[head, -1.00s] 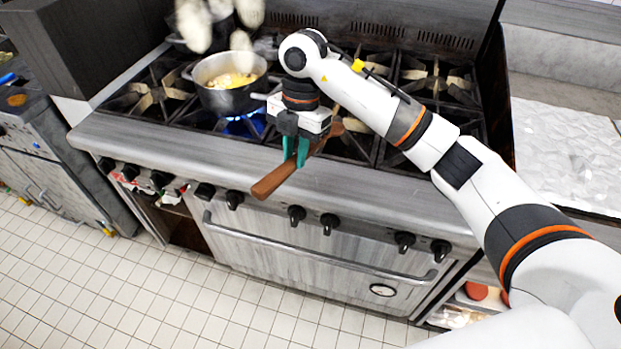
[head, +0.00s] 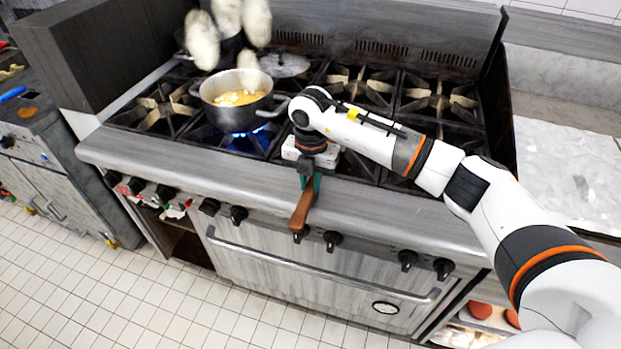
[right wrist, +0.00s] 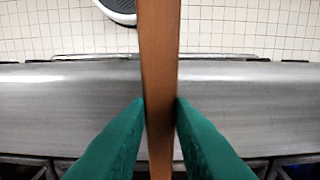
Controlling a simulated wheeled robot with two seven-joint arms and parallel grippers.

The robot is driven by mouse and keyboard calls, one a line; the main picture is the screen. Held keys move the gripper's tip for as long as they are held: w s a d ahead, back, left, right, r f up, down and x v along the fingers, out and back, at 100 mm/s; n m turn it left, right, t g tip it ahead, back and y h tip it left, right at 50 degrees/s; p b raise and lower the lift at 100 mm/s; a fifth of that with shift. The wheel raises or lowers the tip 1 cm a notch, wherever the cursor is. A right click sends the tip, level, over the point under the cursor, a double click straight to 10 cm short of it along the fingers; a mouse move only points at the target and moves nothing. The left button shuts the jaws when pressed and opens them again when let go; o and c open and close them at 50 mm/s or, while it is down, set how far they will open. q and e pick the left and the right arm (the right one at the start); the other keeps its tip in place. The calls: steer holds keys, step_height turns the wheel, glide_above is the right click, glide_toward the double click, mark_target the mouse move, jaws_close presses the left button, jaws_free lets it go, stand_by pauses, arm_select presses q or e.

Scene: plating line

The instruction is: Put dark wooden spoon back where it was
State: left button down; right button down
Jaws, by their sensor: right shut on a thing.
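My right gripper (head: 311,184) is over the front ledge of the stove, its green fingers shut on the dark wooden spoon (head: 301,212). The brown handle sticks out past the ledge toward the front of the oven; the spoon's other end is hidden under my gripper and arm. In the right wrist view the handle (right wrist: 159,60) runs straight between the two green fingertips (right wrist: 161,105), above the grey steel ledge. I cannot tell whether the spoon touches the ledge. My left gripper is not in view.
A pot (head: 238,98) with yellow food stands on a lit blue burner left of my right gripper. Pale blurred lumps (head: 228,18) hang above it. Free burner grates (head: 436,100) lie at right. The steel front ledge (head: 400,210) is clear, with knobs below.

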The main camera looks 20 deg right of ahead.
mark_target(310, 186)
steer(key=shift+f, duration=0.4)
steer(key=c, duration=1.3)
jaws_free()
steer(key=shift+o, duration=0.2)
steer(key=shift+r, duration=0.25)
step_height(310, 186, up, 12)
steer(key=b, duration=0.3)
